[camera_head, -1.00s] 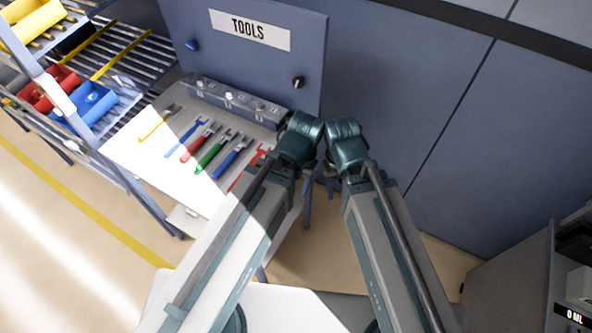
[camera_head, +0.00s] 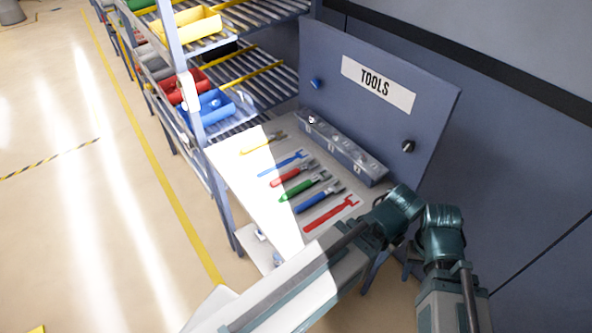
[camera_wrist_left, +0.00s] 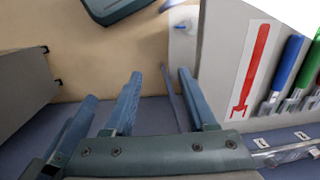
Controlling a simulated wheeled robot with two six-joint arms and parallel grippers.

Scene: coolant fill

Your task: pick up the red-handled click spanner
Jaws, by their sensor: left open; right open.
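The red-handled click spanner (camera_head: 288,176), with a grey head, lies in the row of tools on the sunlit tool board (camera_head: 235,165). It lies between a flat blue tool shape and a green-handled spanner (camera_head: 303,187). My left gripper (camera_wrist_left: 157,76) is open and empty in the left wrist view, beside the board's edge and apart from the tools. In the head view it is mostly hidden by its arm. My right gripper (camera_head: 410,262) hangs below its wrist, right of the board, small and partly hidden; it holds nothing that I can see.
A blue-handled spanner (camera_head: 318,200) and a flat red tool shape (camera_head: 332,213) lie nearer my arms. A grey rail (camera_head: 340,147) and the upright TOOLS panel (camera_head: 425,88) stand behind. A shelf rack with blue bin (camera_head: 210,107) is left. Floor at left is open.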

